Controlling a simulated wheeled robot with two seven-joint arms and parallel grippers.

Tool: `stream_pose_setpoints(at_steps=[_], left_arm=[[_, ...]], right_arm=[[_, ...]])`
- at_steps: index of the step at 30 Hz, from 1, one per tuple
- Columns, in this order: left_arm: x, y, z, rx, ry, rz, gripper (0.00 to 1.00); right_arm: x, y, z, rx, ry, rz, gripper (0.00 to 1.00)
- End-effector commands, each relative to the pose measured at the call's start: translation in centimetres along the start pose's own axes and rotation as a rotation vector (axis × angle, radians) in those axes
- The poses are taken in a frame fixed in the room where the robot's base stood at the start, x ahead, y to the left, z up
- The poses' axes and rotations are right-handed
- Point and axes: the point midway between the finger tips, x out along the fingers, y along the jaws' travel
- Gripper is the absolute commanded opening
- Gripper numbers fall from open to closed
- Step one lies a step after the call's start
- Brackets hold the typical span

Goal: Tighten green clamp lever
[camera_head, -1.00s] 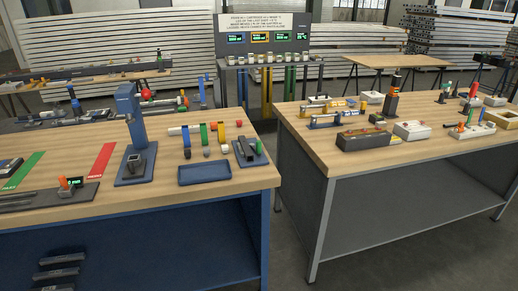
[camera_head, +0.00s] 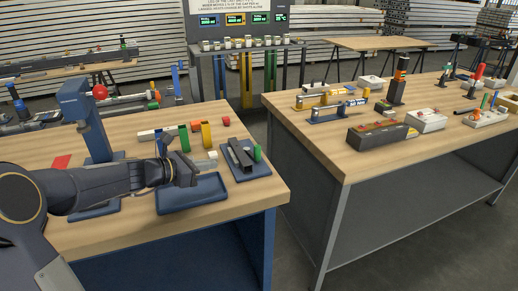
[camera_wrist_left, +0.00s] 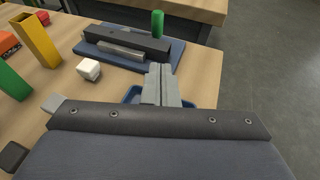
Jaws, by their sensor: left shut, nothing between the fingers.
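The green clamp lever (camera_head: 257,153) stands upright at the right end of a dark clamp fixture on a blue base plate (camera_head: 236,174), near the right edge of the left bench. In the left wrist view the green lever (camera_wrist_left: 158,23) stands at the far side of the fixture, behind its dark bar (camera_wrist_left: 125,38). My left gripper (camera_head: 208,162) is shut and empty, just left of the fixture and above the blue tray. Its fingers (camera_wrist_left: 161,84) point toward the fixture and look apart from the lever. My right gripper is not in view.
The blue tray (camera_head: 190,206) lies beneath my left gripper. A white cube (camera_wrist_left: 89,69), a yellow block (camera_head: 206,134) and a green block stand nearby. A blue press (camera_head: 90,118) stands to the left. A gap separates this bench from the right bench (camera_head: 330,150).

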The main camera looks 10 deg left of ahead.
Motion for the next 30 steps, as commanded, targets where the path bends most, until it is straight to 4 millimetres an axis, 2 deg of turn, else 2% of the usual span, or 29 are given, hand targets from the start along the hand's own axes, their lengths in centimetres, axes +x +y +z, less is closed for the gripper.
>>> stream_pose_setpoints(at_steps=[2, 8, 19, 21, 25, 30], left_arm=[[0.5, 0.7, -0.3, -0.038, -0.01, 0.01, 0.0], [2.9, 0.6, -0.2, -0.044, -0.011, 0.008, 0.0], [10.7, 0.6, -0.1, -0.041, -0.01, 0.007, 0.0], [11.8, 0.7, 0.5, -0.039, -0.01, 0.008, 0.0], [13.2, 0.7, 0.9, -0.039, -0.01, 0.008, 0.0], [14.0, 0.8, 1.1, -0.04, -0.009, 0.01, 0.0]], right_arm=[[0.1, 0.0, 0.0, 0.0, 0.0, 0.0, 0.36], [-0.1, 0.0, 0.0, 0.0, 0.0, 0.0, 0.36], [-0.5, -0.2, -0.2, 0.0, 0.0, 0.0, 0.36], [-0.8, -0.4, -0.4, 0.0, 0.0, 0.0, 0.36], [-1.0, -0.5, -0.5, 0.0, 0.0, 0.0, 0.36], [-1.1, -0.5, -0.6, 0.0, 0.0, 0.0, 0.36]])
